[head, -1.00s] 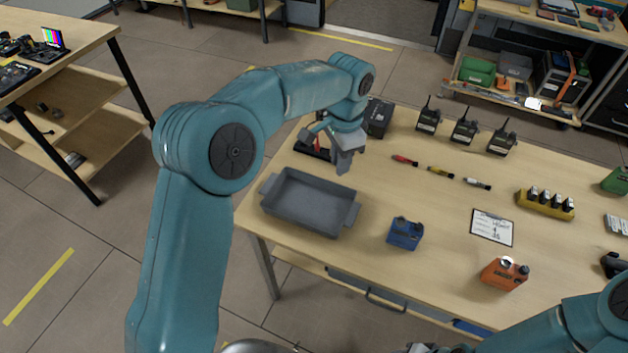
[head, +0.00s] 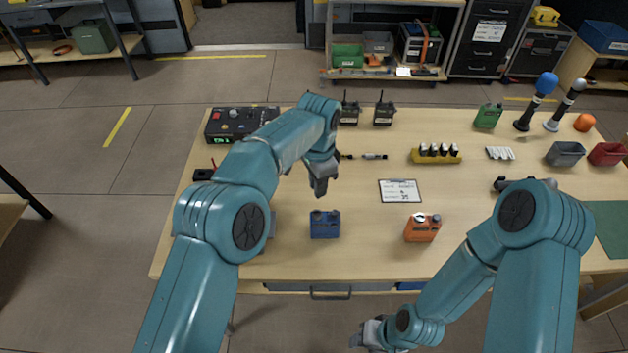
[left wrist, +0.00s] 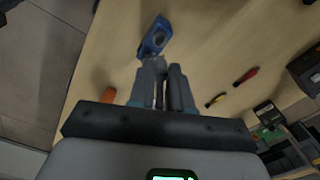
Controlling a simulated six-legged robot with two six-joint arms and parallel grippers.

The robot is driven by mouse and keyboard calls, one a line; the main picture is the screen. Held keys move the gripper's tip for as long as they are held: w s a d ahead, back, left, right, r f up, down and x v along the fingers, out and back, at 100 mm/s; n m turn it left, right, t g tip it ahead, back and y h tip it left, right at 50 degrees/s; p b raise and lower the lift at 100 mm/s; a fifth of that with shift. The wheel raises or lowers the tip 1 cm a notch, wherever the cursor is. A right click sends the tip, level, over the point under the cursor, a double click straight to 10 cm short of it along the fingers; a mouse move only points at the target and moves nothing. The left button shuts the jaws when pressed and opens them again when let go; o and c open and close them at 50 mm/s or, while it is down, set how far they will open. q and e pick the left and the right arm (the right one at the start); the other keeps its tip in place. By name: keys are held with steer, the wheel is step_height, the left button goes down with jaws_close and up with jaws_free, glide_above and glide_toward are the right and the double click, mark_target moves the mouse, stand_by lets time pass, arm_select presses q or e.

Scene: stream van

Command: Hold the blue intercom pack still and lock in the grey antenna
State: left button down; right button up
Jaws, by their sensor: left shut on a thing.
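The blue intercom pack (head: 325,225) stands on the near part of the table, and it also shows just beyond the fingertips in the left wrist view (left wrist: 155,38). My left gripper (head: 321,187) hangs above the table just behind the pack, apart from it. Its fingers (left wrist: 160,72) are nearly together around a thin grey piece, apparently the grey antenna, mostly hidden between them. My right gripper (head: 370,336) is low in front of the table edge; its jaws are too small to read.
An orange pack (head: 422,229) stands right of the blue one, with a clipboard (head: 400,191) behind. A whitish rod (head: 374,156) lies farther back; red (left wrist: 247,74) and yellow (left wrist: 215,100) rods show in the wrist view. A control box (head: 240,122) is back left. Table between packs is clear.

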arm_select(q)
steer(key=shift+s+a, duration=0.1)
steer(key=shift+f, duration=2.25)
steer(key=shift+r, duration=0.6)
